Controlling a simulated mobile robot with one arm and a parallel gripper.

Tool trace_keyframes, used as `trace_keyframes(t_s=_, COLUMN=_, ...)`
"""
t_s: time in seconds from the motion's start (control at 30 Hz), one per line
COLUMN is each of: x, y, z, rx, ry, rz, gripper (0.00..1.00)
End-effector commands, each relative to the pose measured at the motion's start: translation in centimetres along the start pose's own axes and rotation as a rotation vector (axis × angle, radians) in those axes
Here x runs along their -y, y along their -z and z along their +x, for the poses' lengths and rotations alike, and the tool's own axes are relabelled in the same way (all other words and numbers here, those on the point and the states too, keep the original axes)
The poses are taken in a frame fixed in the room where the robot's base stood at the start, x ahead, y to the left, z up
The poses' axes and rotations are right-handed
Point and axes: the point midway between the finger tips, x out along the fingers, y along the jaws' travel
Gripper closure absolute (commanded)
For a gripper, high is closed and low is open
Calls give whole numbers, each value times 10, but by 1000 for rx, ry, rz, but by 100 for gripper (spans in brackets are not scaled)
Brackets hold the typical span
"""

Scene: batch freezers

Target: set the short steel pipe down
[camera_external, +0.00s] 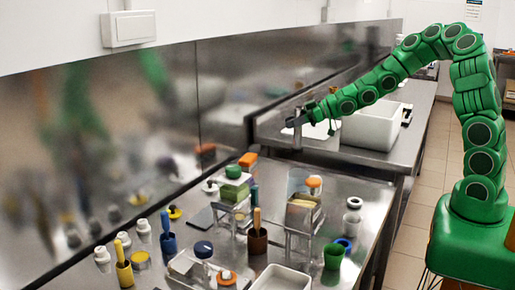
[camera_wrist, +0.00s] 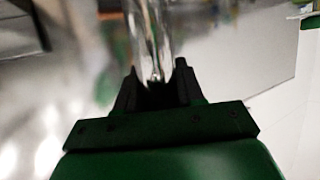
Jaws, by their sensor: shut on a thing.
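The short steel pipe (camera_wrist: 150,40) is shiny and runs up from between my fingers in the wrist view; its near end sits between the jaws. In the external view my gripper (camera_external: 298,121) is at the end of the outstretched green arm, beyond the front table, and the pipe (camera_external: 297,137) shows as a small grey upright shape below it. My gripper also shows in the wrist view (camera_wrist: 154,85), shut on the pipe. I cannot tell whether the pipe's far end touches the steel counter.
A white bin (camera_external: 372,130) stands on the far steel counter (camera_external: 408,150), right of my gripper. A flat white tray (camera_external: 312,131) lies close by. The front steel table (camera_external: 350,268) is crowded with bottles, cups and racks. The steel wall panel (camera_external: 110,140) runs along the left.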

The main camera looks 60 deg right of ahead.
Motion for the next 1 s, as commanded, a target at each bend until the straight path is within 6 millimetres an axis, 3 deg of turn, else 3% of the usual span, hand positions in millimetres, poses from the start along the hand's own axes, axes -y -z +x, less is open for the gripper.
trace_keyframes(t_s=0.57, x=-31, y=34, z=11, rx=5, ry=26, rz=-15, gripper=100)
trace_keyframes(t_s=0.77, x=-28, y=50, z=21, rx=5, ry=70, rz=-33, gripper=100)
trace_keyframes(t_s=1.0, x=-12, y=70, z=38, rx=2, ry=155, rz=-68, gripper=100)
